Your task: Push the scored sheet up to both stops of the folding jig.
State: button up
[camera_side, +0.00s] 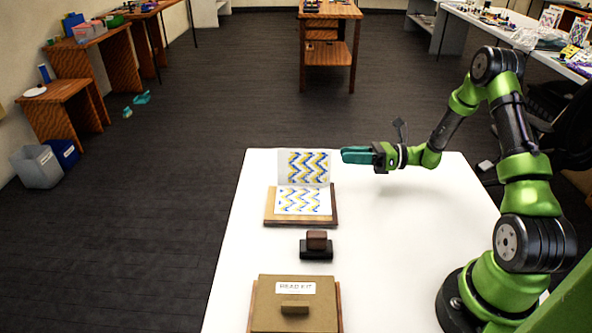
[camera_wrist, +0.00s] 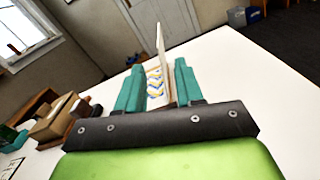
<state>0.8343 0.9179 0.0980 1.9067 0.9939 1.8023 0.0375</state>
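The scored sheet (camera_side: 303,201), white with a blue and yellow zigzag print, is bent along its middle. Its near half lies on the wooden folding jig (camera_side: 285,221) and its far half (camera_side: 304,168) stands upright. My gripper (camera_side: 345,156) is just right of the upright half, with a small gap between them. In the wrist view my gripper (camera_wrist: 158,85) has its teal fingers apart. The upright half (camera_wrist: 160,48) shows nearly edge-on between and beyond them, with the printed flat part (camera_wrist: 154,82) below. I cannot make out the jig's two stops clearly.
A dark brown block on a black base (camera_side: 316,246) stands in front of the jig. The right side of the white table (camera_side: 400,215) is clear.

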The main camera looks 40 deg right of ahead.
jog(key=v, duration=0.9)
jog(key=shift+r, duration=0.1)
jog(key=shift+s+a+f+n+g, duration=0.3)
jog(key=shift+s+a+f+g, duration=0.1)
jog(key=shift+f+g, duration=0.15)
jog(key=shift+s+a+f+n+g, duration=0.35)
jog(key=shift+a+f+g, duration=0.1)
jog(key=shift+f, duration=0.15)
jog(key=shift+s+a+n+g, duration=0.7)
jog(key=shift+a+n+g, duration=0.15)
jog(key=shift+n+g, duration=0.15)
jog(key=s+a+r+n+h, duration=0.4)
jog(key=a+r+n+h, duration=0.1)
jog(key=a+r+n, duration=0.4)
jog(key=s+a+r+n+g+h, duration=0.1)
jog(key=s+a+r+n+h, duration=0.4)
jog(key=a+r+n, duration=0.4)
jog(key=r+n, duration=0.2)
jog(key=n, duration=0.3)
jog(key=shift+s+a+g+h, duration=0.25)
jog(key=shift+g+h, duration=0.05)
jog(key=shift+h, duration=0.1)
